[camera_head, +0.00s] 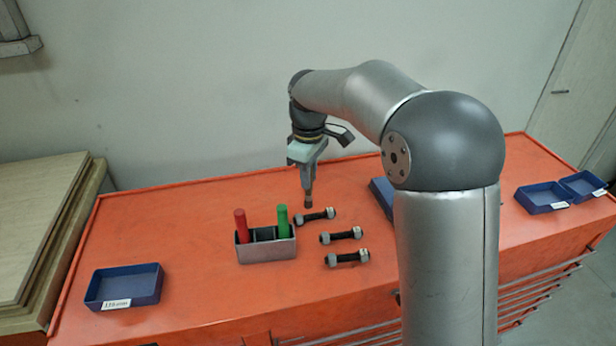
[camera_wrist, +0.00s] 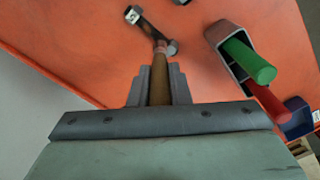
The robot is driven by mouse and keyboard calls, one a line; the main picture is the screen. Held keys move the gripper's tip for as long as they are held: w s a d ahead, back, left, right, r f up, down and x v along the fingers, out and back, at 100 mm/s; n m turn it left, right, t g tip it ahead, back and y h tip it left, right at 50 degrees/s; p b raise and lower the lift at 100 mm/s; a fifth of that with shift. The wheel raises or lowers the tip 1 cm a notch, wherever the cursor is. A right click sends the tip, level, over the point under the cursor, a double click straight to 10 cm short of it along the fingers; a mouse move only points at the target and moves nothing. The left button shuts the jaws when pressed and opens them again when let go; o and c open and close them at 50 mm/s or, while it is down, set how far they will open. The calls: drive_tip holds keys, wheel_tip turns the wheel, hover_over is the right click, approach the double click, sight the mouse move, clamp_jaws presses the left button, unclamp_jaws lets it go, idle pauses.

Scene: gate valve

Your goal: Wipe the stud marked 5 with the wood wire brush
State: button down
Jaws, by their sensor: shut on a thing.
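My gripper (camera_head: 307,178) is shut on the wood wire brush (camera_head: 308,198), which points downward. In the wrist view the gripper (camera_wrist: 159,82) holds the brown brush handle (camera_wrist: 160,88). The brush's lower end is at or just above a dark stud with grey nuts (camera_head: 315,216). This stud also shows in the wrist view (camera_wrist: 150,29), where its far nut bears a white mark that looks like 5. I cannot tell whether the brush touches it. Two more studs (camera_head: 341,236) (camera_head: 347,258) lie nearer the camera; their marks are unreadable.
A grey holder (camera_head: 266,251) with a red handle (camera_head: 241,226) and a green handle (camera_head: 283,220) stands left of the studs. Blue trays lie at left (camera_head: 124,287) and right (camera_head: 543,198) on the orange bench top (camera_head: 200,290). Another blue tray is partly behind my arm.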

drive_tip(key=shift+r+p, duration=1.65)
drive_tip(key=shift+r, duration=0.8)
drive_tip(key=shift+a, duration=0.1)
drive_tip(key=shift+f, duration=0.1)
